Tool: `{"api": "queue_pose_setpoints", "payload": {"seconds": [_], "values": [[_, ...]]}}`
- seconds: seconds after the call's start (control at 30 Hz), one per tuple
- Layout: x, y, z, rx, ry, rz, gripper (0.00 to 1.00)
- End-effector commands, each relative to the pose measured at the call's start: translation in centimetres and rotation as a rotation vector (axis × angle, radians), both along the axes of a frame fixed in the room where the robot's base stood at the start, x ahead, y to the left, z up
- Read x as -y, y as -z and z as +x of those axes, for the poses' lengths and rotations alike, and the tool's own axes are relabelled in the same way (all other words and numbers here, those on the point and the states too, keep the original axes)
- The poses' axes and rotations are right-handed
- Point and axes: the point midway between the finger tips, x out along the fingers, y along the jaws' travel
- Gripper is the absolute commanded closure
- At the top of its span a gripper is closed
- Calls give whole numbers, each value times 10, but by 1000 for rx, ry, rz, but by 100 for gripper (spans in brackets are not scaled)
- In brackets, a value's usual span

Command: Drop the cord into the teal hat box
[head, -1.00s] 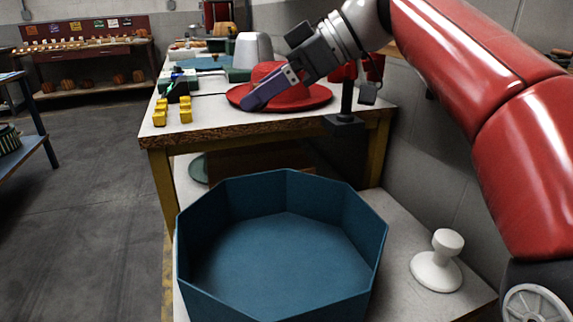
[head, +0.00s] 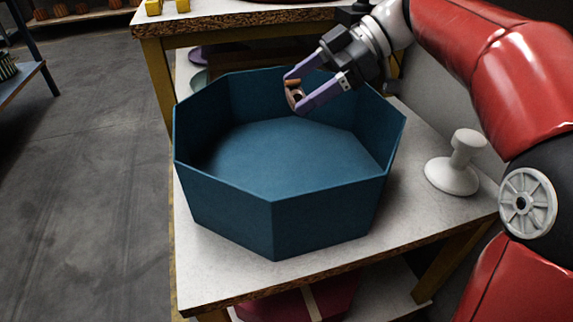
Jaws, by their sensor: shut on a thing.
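The teal hat box (head: 275,225) is an open eight-sided box standing on a low pale table, and its visible floor is bare. My gripper (head: 294,93) reaches in from the upper right, over the back part of the box opening. Its two purple fingers are shut on a small brown coil, the cord (head: 293,88), at their tips. The cord appears clear of the box floor; its exact height is hard to tell.
A white mushroom-shaped stand (head: 453,165) is on the low table (head: 230,270), right of the box. A higher workbench (head: 230,30) stands behind. A dark red item (head: 310,300) lies beneath. Grey floor is open at left.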

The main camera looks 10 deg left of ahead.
Motion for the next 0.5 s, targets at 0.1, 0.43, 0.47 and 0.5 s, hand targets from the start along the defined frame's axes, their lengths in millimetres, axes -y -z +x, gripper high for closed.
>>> {"api": "queue_pose_setpoints", "payload": {"seconds": [0.1, 0.43, 0.47, 0.5], "values": [[0, 13, 0, 1, 0, 1, 40], [0, 14, 0, 1, 0, 1, 17], [0, 14, 0, 1, 0, 1, 13], [0, 14, 0, 1, 0, 1, 7]]}}
